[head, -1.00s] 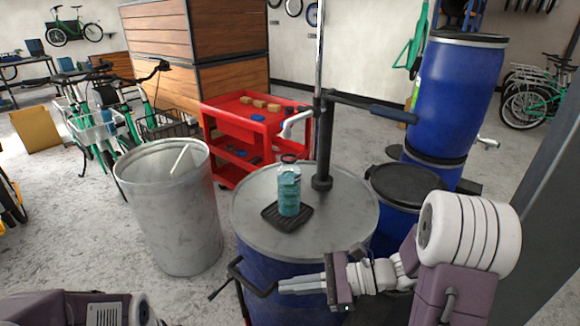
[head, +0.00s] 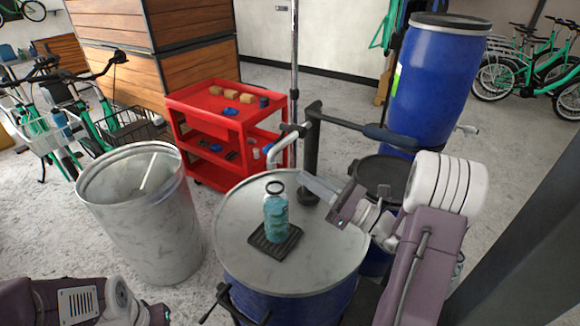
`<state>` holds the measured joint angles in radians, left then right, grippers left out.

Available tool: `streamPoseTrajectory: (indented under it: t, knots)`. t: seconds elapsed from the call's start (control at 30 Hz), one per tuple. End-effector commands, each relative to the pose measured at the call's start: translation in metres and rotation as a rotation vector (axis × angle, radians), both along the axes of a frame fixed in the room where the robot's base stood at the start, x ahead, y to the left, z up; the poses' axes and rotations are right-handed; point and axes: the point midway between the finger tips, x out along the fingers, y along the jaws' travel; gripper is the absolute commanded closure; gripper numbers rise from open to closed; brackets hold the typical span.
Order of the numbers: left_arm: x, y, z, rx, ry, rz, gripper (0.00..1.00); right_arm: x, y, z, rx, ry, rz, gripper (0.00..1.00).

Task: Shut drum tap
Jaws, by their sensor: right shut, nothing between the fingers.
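A blue drum with a grey lid (head: 325,255) stands in the middle of the head view. A bottle of teal liquid (head: 276,218) stands upright on a black drip tray (head: 262,245). My right gripper (head: 304,177) is shut and empty over the lid, close beside the post. My left gripper is out of view.
A long dark lever (head: 388,134) reaches right from the post, above my right arm. A metal bin (head: 150,225) and red cart (head: 215,125) stand left.

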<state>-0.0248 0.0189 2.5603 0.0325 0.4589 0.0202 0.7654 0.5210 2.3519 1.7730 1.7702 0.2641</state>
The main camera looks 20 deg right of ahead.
Motion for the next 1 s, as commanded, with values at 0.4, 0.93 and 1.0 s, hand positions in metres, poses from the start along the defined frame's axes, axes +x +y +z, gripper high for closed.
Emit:
streamPoseTrajectory:
  t: [0.4, 0.93, 1.0]
  knots:
    - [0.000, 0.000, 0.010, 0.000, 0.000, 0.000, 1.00, 0.058, 0.047, 0.020, -0.001, -0.001, 0.005, 1.00]
    - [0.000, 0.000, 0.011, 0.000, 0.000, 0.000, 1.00, 0.070, 0.055, 0.023, 0.001, 0.002, 0.000, 1.00]
    - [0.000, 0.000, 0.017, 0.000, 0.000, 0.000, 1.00, 0.069, 0.056, 0.027, 0.016, 0.014, 0.001, 1.00]
